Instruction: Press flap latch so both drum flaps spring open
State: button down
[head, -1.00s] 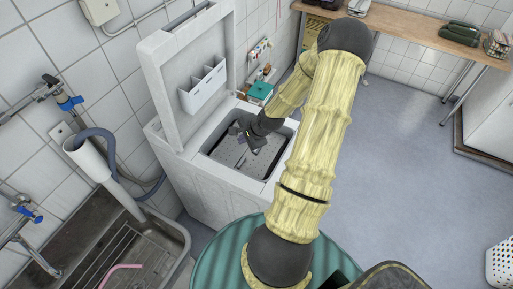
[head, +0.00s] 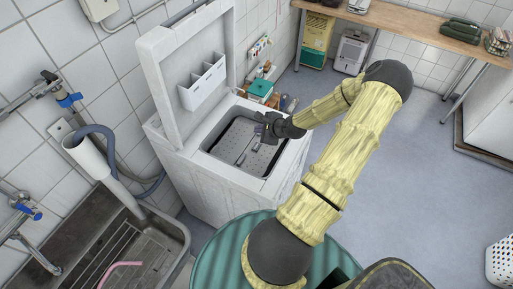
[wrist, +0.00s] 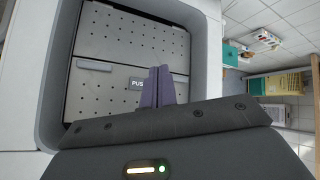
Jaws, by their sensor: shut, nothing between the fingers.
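The top-loading washer (head: 222,178) stands with its lid (head: 187,75) raised. Inside its opening is the perforated metal drum (head: 230,151). In the wrist view the two drum flaps (wrist: 128,32) lie flat and look closed, with a seam across between them. The grey flap latch (wrist: 136,84), marked with letters starting "PU", sits near the seam; my fingers hide its right end. My gripper (head: 258,142) is over the far right part of the opening. Its purple fingers (wrist: 158,86) are together and empty, beside the latch in the picture; I cannot tell whether they touch it.
The opening's rim (wrist: 57,75) surrounds the drum. A white caddy (head: 203,83) hangs inside the lid. The sink (head: 125,250) is at left, and a green ribbed round surface (head: 215,262) is in front. Bottles and a teal box (head: 260,90) stand behind the washer.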

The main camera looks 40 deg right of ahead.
jog(key=b, duration=0.5)
send_over(259, 148)
notch_tip(259, 148, down, 6)
jog(key=shift+f+b, duration=0.3)
jog(key=shift+f, duration=0.5)
jog(key=shift+f, duration=0.15)
dwell(1.0)
jog(key=shift+f, duration=0.25)
